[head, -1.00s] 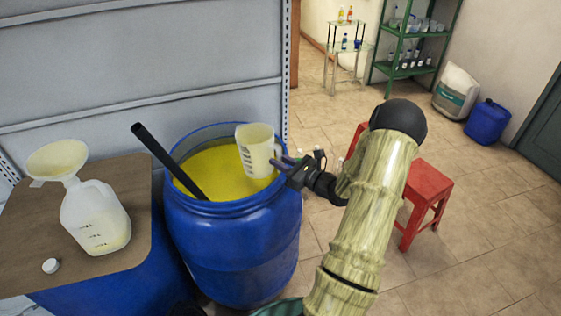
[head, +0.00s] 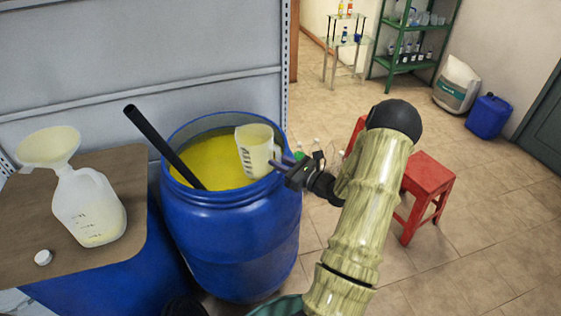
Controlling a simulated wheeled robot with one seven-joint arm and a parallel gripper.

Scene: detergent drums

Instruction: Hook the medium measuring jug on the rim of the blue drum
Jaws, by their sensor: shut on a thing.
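The measuring jug (head: 256,151) is a cream, see-through cup with dark graduation marks. My gripper (head: 283,165) is shut on its handle side, at the right of the jug. The jug is roughly upright, over the right part of the opening of the blue drum (head: 232,240). The drum is open and holds yellow liquid (head: 215,158). I cannot tell whether the jug touches the rim or hangs just above it. The gripper's fingers partly hide the handle.
A black paddle (head: 160,142) leans in the drum's left side. A board (head: 125,172) on the left bears a jug-like bottle (head: 90,212), a funnel (head: 48,146) and a white cap (head: 43,258). A red stool (head: 430,172) stands right of my arm, with open floor beyond.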

